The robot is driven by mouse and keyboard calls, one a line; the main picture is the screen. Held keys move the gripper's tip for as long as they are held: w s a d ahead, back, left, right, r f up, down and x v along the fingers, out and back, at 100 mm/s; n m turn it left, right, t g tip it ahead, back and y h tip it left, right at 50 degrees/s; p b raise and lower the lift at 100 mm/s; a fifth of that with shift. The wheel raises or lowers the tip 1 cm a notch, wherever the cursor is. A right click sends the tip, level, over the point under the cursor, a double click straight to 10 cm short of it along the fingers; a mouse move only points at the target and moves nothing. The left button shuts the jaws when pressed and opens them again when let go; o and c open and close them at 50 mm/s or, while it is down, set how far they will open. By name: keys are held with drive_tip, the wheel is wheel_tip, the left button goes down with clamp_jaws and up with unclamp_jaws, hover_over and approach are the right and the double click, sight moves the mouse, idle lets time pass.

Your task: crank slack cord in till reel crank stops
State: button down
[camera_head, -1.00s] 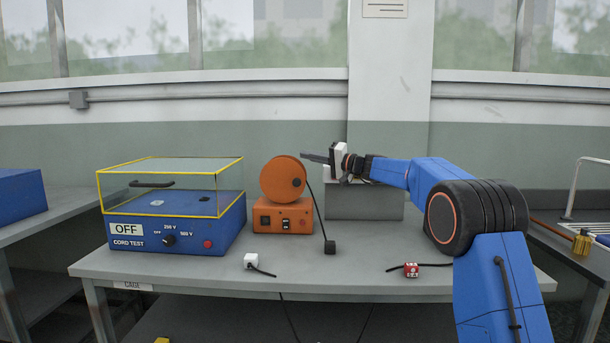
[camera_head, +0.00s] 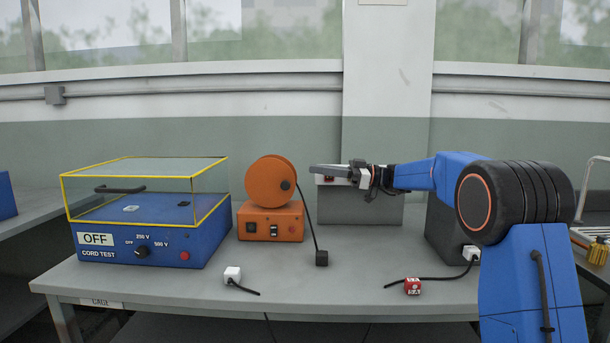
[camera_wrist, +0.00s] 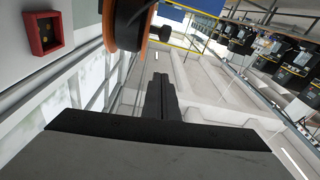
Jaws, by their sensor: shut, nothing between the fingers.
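The orange cord reel (camera_head: 270,182) stands on an orange base (camera_head: 270,222) with switches on its front. A dark hub or knob (camera_head: 287,185) shows at the right of its face. A black cord (camera_head: 313,228) hangs from the reel to a black plug (camera_head: 321,258) on the bench. My gripper (camera_head: 312,168) is shut and empty, to the right of the reel and apart from it, pointing left. In the wrist view the shut fingers (camera_wrist: 160,95) point toward the reel, whose orange rim and dark hub (camera_wrist: 130,22) show at the top.
A blue cord tester (camera_head: 150,243) marked OFF, with a yellow-edged clear cover, stands at left. A grey box (camera_head: 360,207) is behind my gripper. A white plug (camera_head: 232,275) and a red tagged plug (camera_head: 412,286) lie on the bench's front part (camera_head: 330,290).

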drive_tip(key=r, duration=0.1)
hover_over(288, 183)
drive_tip(key=shift+w+d+f, duration=0.1)
drive_tip(key=shift+d+f, duration=0.1)
drive_tip(key=shift+f, duration=0.45)
drive_tip(key=shift+w+d+f, duration=0.1)
drive_tip(key=shift+d+f, duration=0.15)
drive_tip(key=shift+f, duration=0.35)
drive_tip(key=shift+w+d+f, duration=0.1)
drive_tip(key=shift+d+f, duration=0.1)
drive_tip(key=shift+f, duration=0.45)
